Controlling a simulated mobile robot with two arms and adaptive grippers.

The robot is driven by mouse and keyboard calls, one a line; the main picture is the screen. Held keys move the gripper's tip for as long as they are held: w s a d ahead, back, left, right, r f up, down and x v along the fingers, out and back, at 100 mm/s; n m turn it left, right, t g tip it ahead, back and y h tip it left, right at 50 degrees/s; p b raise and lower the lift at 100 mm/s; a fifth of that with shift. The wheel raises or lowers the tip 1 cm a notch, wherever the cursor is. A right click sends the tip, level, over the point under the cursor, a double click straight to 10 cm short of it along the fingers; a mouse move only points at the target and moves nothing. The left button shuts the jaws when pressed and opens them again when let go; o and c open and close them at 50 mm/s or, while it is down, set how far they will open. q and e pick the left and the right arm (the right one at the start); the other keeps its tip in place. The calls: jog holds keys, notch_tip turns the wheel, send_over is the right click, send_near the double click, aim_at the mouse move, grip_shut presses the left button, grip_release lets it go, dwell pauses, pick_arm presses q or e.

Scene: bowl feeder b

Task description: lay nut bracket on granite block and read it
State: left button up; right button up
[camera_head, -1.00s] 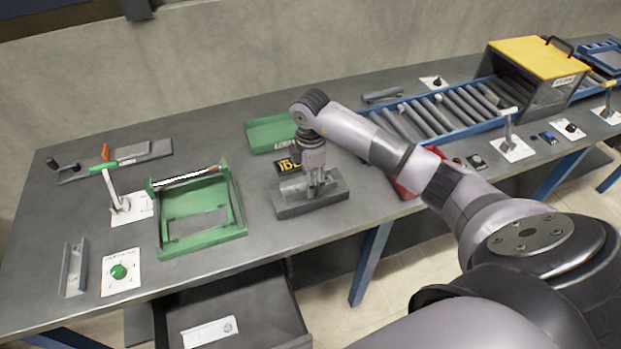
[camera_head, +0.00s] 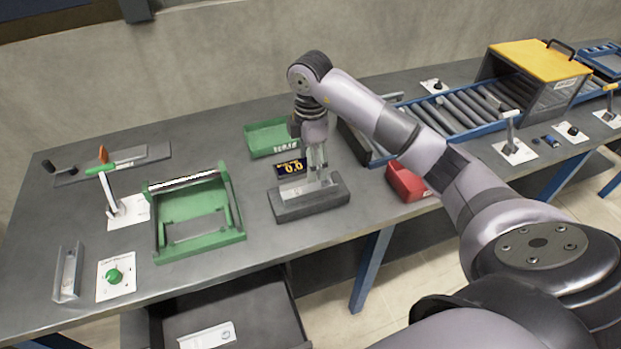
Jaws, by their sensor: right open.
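The dark grey granite block (camera_head: 287,211) stands on the bench in the middle of the view. A light grey metal piece (camera_head: 297,190) lies on its top, partly hidden by my gripper; I cannot tell for sure that it is the nut bracket. A small black display (camera_head: 291,168) behind the block shows yellow digits that look like 0.0. My right gripper (camera_head: 319,178) is open, pointing down just above the right part of the block. Contact with the metal piece cannot be told. My left gripper is not in view.
A green frame (camera_head: 199,246) and a lever (camera_head: 109,190) stand left of the block. A metal channel (camera_head: 66,273) lies at the far left. A green tray (camera_head: 262,137) is behind, a red bin (camera_head: 405,184) to the right. An open drawer (camera_head: 262,312) juts out below.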

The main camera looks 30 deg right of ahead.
jog(key=shift+r, duration=2.2)
